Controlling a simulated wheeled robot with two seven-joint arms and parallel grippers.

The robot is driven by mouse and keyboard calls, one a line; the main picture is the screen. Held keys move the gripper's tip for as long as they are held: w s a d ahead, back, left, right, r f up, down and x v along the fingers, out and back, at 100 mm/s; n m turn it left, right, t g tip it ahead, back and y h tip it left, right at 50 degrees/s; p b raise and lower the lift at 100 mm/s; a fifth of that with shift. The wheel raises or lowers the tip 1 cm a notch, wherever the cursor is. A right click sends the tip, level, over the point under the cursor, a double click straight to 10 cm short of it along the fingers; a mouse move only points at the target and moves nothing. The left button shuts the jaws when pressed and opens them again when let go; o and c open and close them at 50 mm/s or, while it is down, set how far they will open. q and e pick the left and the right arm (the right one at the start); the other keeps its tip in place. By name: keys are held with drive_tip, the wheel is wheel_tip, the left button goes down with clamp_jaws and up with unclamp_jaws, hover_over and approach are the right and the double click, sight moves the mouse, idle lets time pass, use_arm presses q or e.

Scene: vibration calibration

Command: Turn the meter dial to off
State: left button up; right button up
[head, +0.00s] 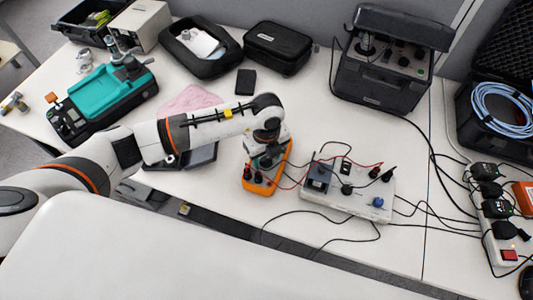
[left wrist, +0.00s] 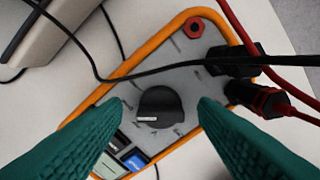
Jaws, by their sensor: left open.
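The meter (head: 261,184) is an orange-edged handheld unit lying on the white table, with my left gripper (head: 268,158) right over it in the head view. In the left wrist view the meter's grey face (left wrist: 180,75) shows its black round dial (left wrist: 159,107) with a white pointer mark that points left. My left gripper (left wrist: 157,118) is open, with one green finger on each side of the dial and a gap to it on both sides. Red and black leads plug into the meter's end. Part of its display is hidden behind the left finger. My right gripper is not in view.
A white box with knobs and sockets (head: 348,188) stands right of the meter, joined by leads. A black cable (left wrist: 90,72) crosses above the meter's face. A teal instrument (head: 104,95), black cases (head: 277,47) and a power strip (head: 497,215) stand farther off.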

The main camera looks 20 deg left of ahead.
use_arm(q)
drive_tip(key=shift+f, duration=0.15)
drive_tip(key=shift+c, duration=0.5)
drive_tip(key=c, duration=0.9)
drive_tip(key=shift+n, duration=0.3)
drive_tip(key=n+p, duration=0.1)
drive_tip(key=n, duration=0.2)
drive_tip(key=shift+w+n+p, duration=0.1)
drive_tip(key=shift+n+p, duration=0.75)
drive_tip(key=shift+n, duration=1.15)
